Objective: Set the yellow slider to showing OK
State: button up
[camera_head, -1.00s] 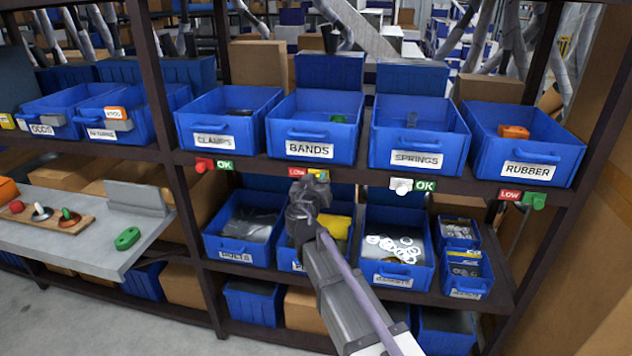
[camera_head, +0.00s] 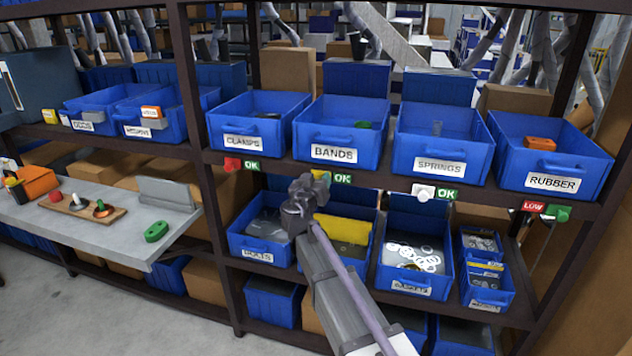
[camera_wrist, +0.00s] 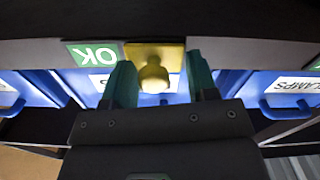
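The yellow slider (camera_head: 320,176) sits on the shelf edge strip below the BANDS bin. A green OK label (camera_head: 342,179) shows to its right, and no red LOW shows beside it. In the wrist view, where the picture is upside down, the yellow slider with its round knob (camera_wrist: 153,76) is at the centre, with the green OK label (camera_wrist: 95,55) to its left. My gripper (camera_wrist: 160,80) is open, with one dark green finger on each side of the knob and gaps to both. In the head view my gripper (camera_head: 306,192) is just below and left of the slider.
The red slider (camera_head: 232,164) and white slider (camera_head: 423,192) also show OK. The green slider (camera_head: 557,213) shows LOW. Blue bins stand above the strip, including the BANDS bin (camera_head: 335,152); lower bins, including the BOLTS bin (camera_head: 258,256), stand close beneath my arm.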

jog(key=v, duration=1.1)
jog(key=shift+w, duration=0.1)
